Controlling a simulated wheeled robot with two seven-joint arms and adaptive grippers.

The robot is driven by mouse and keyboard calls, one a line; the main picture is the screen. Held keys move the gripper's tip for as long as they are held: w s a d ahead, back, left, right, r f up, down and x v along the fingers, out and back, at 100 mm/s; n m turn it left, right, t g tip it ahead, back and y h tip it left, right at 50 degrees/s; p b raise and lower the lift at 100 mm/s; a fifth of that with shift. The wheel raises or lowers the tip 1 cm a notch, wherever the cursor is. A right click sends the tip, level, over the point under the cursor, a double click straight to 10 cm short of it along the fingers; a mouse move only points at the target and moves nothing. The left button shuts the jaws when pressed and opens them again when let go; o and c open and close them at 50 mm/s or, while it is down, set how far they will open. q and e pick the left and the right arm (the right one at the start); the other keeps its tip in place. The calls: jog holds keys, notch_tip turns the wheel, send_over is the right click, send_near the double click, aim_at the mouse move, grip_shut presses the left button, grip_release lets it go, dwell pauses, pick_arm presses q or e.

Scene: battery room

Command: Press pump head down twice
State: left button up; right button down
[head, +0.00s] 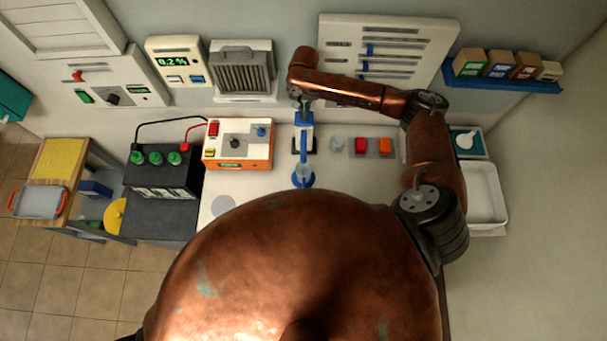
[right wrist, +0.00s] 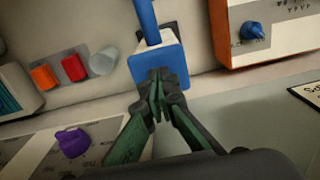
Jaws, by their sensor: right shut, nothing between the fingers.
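The pump head (head: 304,117) is a white and blue block with a long blue spout. The spout points toward the front of the bench, over a blue dish (head: 303,180) holding a clear cup. My right gripper (head: 302,104) is at the rear end of the pump head. In the right wrist view my right gripper (right wrist: 158,92) is shut and empty, with its fingertips at the near edge of the pump head (right wrist: 157,64). I cannot tell whether they touch it. The pump's lower part is mostly hidden beneath the head. My left gripper is not in view.
An orange and white box (head: 239,145) stands left of the pump. A small clear cup (head: 338,143), a red block (head: 361,146) and an orange block (head: 385,146) stand right. A panel with a purple knob (right wrist: 73,143) is near my right gripper. A white tray (head: 485,193) lies far right.

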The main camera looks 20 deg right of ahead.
jog(key=shift+r, duration=2.95)
jog(key=shift+r, duration=3)
